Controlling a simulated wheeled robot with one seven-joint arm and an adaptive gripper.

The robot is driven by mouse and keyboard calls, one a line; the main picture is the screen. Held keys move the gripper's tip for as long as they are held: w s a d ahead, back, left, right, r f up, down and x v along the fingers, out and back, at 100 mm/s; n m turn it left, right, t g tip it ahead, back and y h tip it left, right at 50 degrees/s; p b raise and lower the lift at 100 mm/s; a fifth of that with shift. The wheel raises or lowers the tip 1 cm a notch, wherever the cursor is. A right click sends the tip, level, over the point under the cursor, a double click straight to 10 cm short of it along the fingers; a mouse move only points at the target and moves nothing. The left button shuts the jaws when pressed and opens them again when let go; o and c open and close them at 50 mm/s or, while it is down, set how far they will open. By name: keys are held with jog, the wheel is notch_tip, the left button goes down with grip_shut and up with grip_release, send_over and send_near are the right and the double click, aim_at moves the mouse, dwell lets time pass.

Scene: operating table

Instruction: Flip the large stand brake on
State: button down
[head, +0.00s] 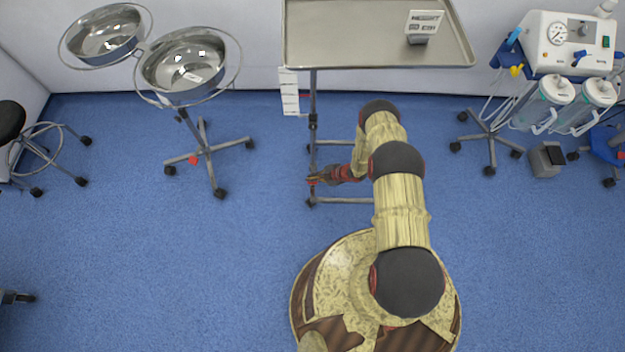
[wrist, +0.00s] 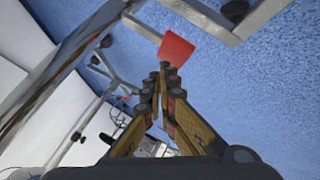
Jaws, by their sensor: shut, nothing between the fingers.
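The large stand is a wheeled metal stand with a flat tray (head: 350,45) on top, at the top middle of the head view. Its base bars and a red brake pedal (wrist: 176,49) show in the wrist view. The pedal is a flat red plate at the lower frame bar. My gripper (head: 315,179) is low by the base of this stand. In the wrist view my gripper (wrist: 164,76) is shut and empty, with its fingertips right at the pedal's near edge. I cannot tell whether they touch. In the head view the pedal is mostly hidden by my gripper.
A two-basin stand (head: 205,150) with a red pedal (head: 194,160) stands to the left. A stool (head: 40,145) is at the far left. A suction machine (head: 565,45) on a wheeled stand is at the right. A sign stands on the tray. Blue floor (head: 180,270) is clear in front.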

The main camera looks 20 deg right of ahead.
jog(key=shift+f, duration=0.1)
jog(key=shift+f, duration=0.3)
jog(key=shift+f, duration=1.05)
dwell(1.1)
jog(key=shift+r, duration=0.1)
jog(key=shift+r+p, duration=0.75)
jog(key=shift+r, duration=0.6)
jog(key=shift+r+p, duration=1.3)
jog(key=shift+r, duration=1.25)
